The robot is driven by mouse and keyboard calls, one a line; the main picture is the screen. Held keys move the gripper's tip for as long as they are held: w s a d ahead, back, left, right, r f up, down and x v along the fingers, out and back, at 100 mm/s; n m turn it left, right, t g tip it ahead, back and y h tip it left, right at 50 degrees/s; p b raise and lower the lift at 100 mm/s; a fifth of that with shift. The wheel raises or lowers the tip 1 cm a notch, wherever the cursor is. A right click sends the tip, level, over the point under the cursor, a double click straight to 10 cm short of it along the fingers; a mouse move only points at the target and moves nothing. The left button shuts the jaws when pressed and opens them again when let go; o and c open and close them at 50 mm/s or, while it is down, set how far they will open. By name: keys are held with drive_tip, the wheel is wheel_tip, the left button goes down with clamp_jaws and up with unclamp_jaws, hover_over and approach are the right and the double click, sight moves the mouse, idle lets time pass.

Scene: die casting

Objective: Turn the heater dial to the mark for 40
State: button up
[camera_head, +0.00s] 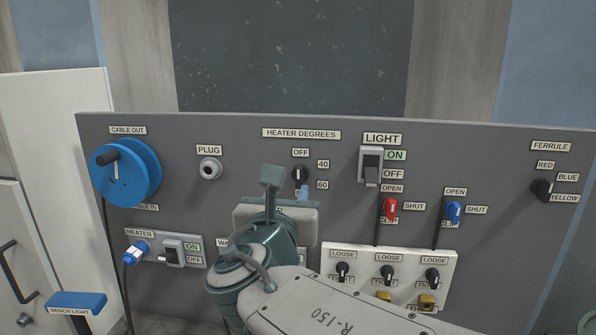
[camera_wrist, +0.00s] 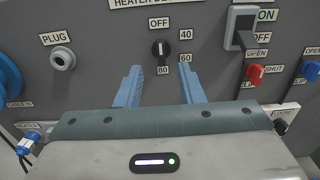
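The heater dial (camera_head: 300,174) is a small black knob on the grey panel under the HEATER DEGREES label. In the wrist view the dial (camera_wrist: 160,50) has a white line that stands about upright, between OFF above and 80 below; which end is the pointer I cannot tell. The 40 mark (camera_wrist: 186,34) is at its upper right, with 60 below that. My gripper (camera_wrist: 159,70) is open and empty. Its blue fingers are spread left and right, just below and in front of the dial, apparently not touching it. In the head view my wrist covers the 80 mark's area.
The light switch (camera_head: 371,166) stands out to the right of the dial, and the plug socket (camera_head: 209,168) is to the left. Red (camera_head: 390,208) and blue (camera_head: 453,211) valve handles sit lower right. A blue cable reel (camera_head: 140,170) projects at far left.

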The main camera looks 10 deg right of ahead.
sight(299, 172)
drive_tip(key=p+x, duration=0.1)
drive_tip(key=x, duration=1)
drive_tip(key=shift+c, duration=0.3)
clamp_jaws()
drive_tip(key=shift+f, duration=0.1)
